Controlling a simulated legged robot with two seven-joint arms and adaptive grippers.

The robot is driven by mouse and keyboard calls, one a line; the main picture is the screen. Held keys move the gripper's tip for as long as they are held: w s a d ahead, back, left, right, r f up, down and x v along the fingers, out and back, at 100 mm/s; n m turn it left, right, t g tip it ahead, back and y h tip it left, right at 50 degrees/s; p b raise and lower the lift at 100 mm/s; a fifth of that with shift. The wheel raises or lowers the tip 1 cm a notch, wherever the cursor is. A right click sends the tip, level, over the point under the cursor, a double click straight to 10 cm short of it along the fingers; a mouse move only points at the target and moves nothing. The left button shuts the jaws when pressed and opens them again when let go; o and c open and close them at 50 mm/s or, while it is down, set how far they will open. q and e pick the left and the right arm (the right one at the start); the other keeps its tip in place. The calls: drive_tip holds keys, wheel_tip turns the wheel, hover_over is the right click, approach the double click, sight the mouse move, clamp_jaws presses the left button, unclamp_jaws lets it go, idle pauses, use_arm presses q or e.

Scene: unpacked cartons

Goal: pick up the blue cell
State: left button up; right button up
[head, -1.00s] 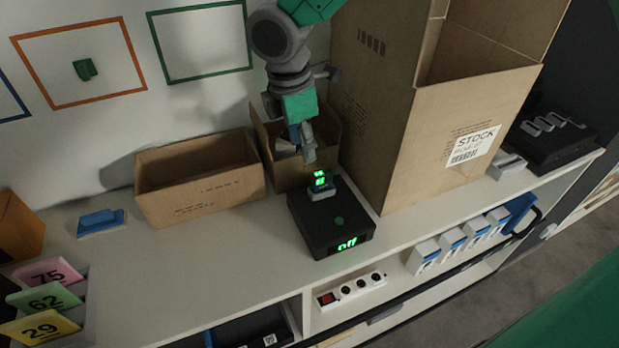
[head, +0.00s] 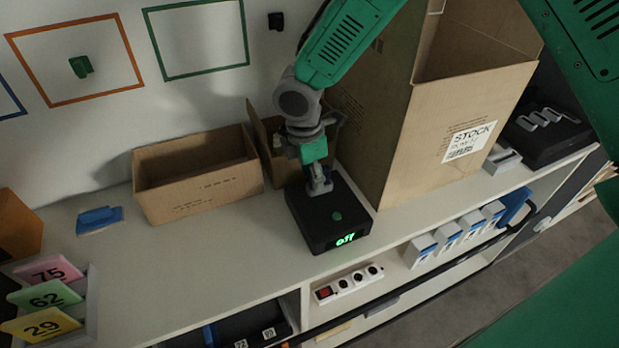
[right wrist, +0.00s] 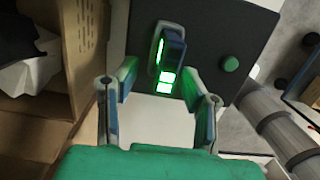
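The blue cell (right wrist: 173,52) stands upright in a slot of the black charger box (right wrist: 205,25), with green lit marks on its side in the right wrist view. In the head view the charger box (head: 328,228) shows green "off" lettering, and my gripper hides the cell. My right gripper (head: 319,187) is low over the back of the box. In the right wrist view its fingers (right wrist: 165,86) are spread, with the cell ahead between them and no contact visible. My left gripper is not in view.
A tall carton (head: 425,140) stands close to the right of the charger, with an open low carton (head: 200,195) to the left and a small carton (head: 285,170) behind. A blue flat item (head: 99,220) lies at left.

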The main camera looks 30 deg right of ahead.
sight(325, 167)
drive_tip(key=d, duration=0.3)
drive_tip(key=shift+s+f, duration=0.15)
drive_tip(key=shift+s, duration=0.05)
clamp_jaws()
drive_tip(key=shift+d, duration=0.1)
drive_tip(key=shift+w+a, duration=0.1)
drive_tip(key=shift+a, duration=0.7)
drive_tip(key=shift+r, duration=0.35)
drive_tip(key=r, duration=0.4)
drive_tip(key=shift+w+d+r, duration=0.1)
drive_tip(key=shift+d+r, duration=0.2)
drive_tip(key=r, duration=0.2)
drive_tip(key=a+r, duration=0.1)
drive_tip(key=r, duration=0.1)
drive_tip(key=shift+r+b, duration=0.1)
drive_tip(key=shift+b, duration=0.2)
drive_tip(key=shift+r, duration=0.35)
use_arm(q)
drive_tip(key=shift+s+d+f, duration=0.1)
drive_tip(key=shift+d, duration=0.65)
